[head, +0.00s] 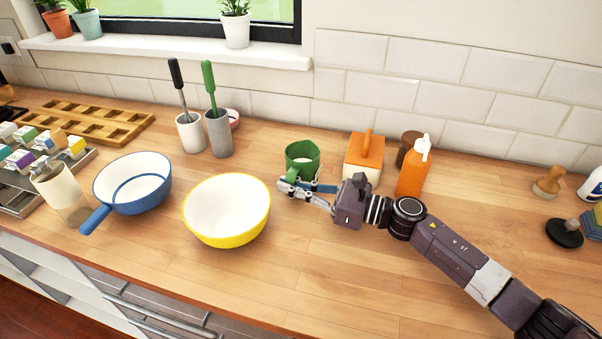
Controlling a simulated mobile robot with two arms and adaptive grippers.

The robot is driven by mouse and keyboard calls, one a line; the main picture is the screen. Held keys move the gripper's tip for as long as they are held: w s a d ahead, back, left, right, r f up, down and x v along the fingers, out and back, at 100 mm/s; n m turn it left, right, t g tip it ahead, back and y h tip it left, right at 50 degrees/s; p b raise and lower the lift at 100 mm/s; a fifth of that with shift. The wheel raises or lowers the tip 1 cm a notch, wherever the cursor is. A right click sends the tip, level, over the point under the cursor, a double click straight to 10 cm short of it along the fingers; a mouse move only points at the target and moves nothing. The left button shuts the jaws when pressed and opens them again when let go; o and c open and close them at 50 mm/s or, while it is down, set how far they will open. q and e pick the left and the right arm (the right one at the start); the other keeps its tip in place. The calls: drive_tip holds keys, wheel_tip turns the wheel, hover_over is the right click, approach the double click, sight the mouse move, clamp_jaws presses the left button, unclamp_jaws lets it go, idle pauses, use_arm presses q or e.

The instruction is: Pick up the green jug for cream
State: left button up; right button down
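The green jug (302,155) stands upright on the wooden counter, right of the yellow bowl. The fingers cover the jug's lower front. The fingertips look near each other, but I cannot tell whether the handle is between them or whether they touch it. My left gripper is out of view.
A yellow bowl (227,208) is close to the left of the fingertips. An orange-lidded box (361,165) and an orange bottle (412,170) stand behind my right wrist. A blue pan (132,184) and two brush holders (218,133) are further left. The counter in front is clear.

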drive_tip(key=shift+r, duration=0.25)
